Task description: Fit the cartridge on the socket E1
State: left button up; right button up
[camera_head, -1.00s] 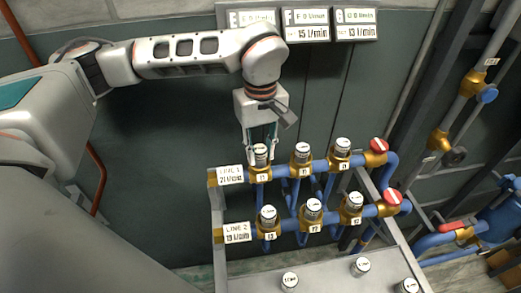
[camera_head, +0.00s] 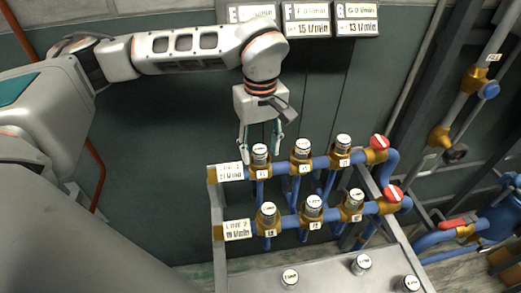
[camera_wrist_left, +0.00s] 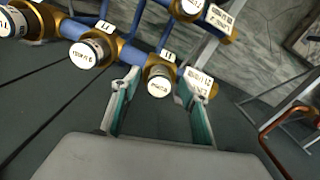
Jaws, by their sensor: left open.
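The cartridge (camera_head: 260,152), a silver cylinder with a white top, stands upright on the brass socket E1 (camera_head: 261,172) at the left end of the upper pipe. The socket's small tag is hard to read. My left gripper (camera_head: 260,146) is open, with one finger on each side of the cartridge and gaps between. In the left wrist view the cartridge (camera_wrist_left: 160,82) shows between the spread fingertips (camera_wrist_left: 162,82), seated in its brass collar. My right gripper is not in view.
Similar cartridges stand on the neighbouring upper sockets (camera_head: 302,151) and along the lower blue pipe (camera_head: 330,212). The grey table (camera_head: 325,280) in front holds several more. Red-handled valves (camera_head: 379,143) are at the right. Flow displays (camera_head: 307,20) hang on the wall behind.

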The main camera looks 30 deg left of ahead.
pick_arm(q)
notch_tip(320, 180, up, 11)
dwell(0.3)
jog(key=shift+r, duration=0.15)
notch_tip(320, 180, up, 6)
jog(key=shift+f+p, duration=0.1)
jog(key=shift+p, duration=0.8)
